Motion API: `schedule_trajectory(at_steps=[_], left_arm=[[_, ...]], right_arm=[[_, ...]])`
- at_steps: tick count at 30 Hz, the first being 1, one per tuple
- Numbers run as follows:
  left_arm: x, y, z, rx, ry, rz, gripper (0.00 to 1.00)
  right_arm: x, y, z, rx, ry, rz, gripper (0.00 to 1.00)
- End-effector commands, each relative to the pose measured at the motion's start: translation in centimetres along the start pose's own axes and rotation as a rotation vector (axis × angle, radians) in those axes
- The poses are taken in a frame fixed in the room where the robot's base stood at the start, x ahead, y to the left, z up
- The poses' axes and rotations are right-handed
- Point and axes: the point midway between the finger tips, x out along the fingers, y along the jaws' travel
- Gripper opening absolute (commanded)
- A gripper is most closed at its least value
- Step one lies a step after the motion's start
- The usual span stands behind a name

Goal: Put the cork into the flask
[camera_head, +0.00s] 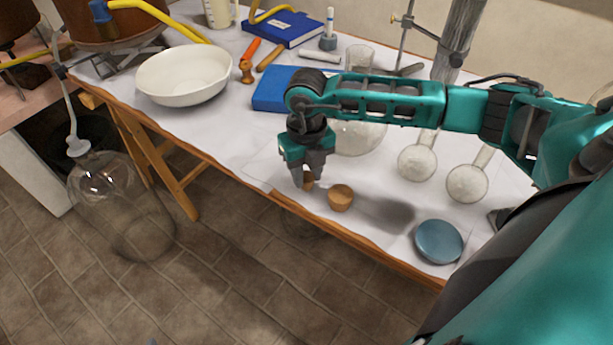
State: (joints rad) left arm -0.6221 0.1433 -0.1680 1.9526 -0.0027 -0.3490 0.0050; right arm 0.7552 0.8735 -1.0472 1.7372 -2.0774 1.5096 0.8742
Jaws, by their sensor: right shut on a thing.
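My right gripper (304,180) points down near the front edge of the table and is shut on a small brown cork (309,184); the fingers hide part of it. A larger tan cork (340,198) stands on the table just right of the gripper. A clear round glass flask (358,139) sits behind the gripper, partly hidden by my right arm. Two smaller round-bottomed flasks with white contents, one nearer the middle (417,163) and one farther right (467,184), lie to the right. My left gripper is not in view.
A blue round dish (438,241) lies at the front right of the table (240,140). A blue book (274,90), a white bowl (184,75), a glass beaker (359,58) and a metal stand (404,35) are farther back. A large glass bottle (118,205) stands on the floor.

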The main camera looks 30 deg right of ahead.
Motion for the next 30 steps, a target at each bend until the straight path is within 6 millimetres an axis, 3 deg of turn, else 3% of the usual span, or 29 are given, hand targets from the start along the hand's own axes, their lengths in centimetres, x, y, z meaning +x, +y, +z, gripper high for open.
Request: schedule_trajectory(at_steps=[30], left_arm=[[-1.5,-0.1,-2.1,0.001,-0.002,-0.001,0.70]], right_arm=[[-3.6,0.0,0.0,0.000,0.000,0.000,0.08]])
